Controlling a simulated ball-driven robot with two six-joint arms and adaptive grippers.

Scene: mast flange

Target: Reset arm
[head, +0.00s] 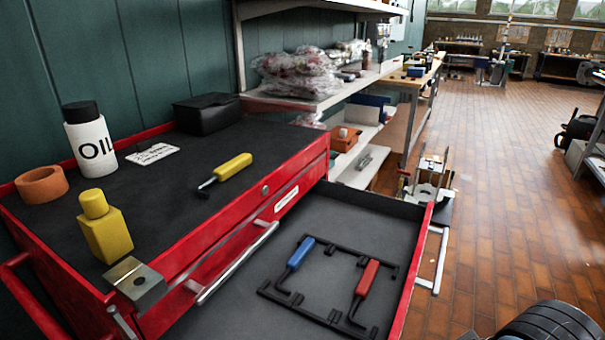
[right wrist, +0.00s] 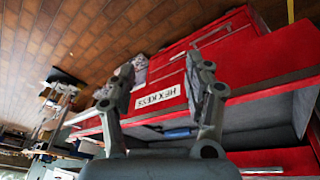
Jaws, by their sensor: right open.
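My right gripper (right wrist: 160,68) shows in the right wrist view with its two grey fingers apart and nothing between them. Behind the fingers are the red tool cabinet (right wrist: 235,40), a white label reading HEXKEYS (right wrist: 158,97) and part of a grey drawer with a blue item in it. Neither gripper can be made out in the head view. There, a blue-handled hex key (head: 301,252) and a red-handled hex key (head: 367,279) lie in the black holder frame (head: 330,246) in the open drawer (head: 345,212). A yellow-handled hex key (head: 232,168) lies on the cabinet top.
On the cabinet top (head: 205,235) stand an oil bottle (head: 90,145), an orange ring (head: 42,185), a yellow bottle (head: 104,230), a metal block (head: 135,283) and a black box (head: 207,112). A shelf with wrapped bags (head: 295,75) is behind. The tiled floor (head: 500,150) at right is largely clear.

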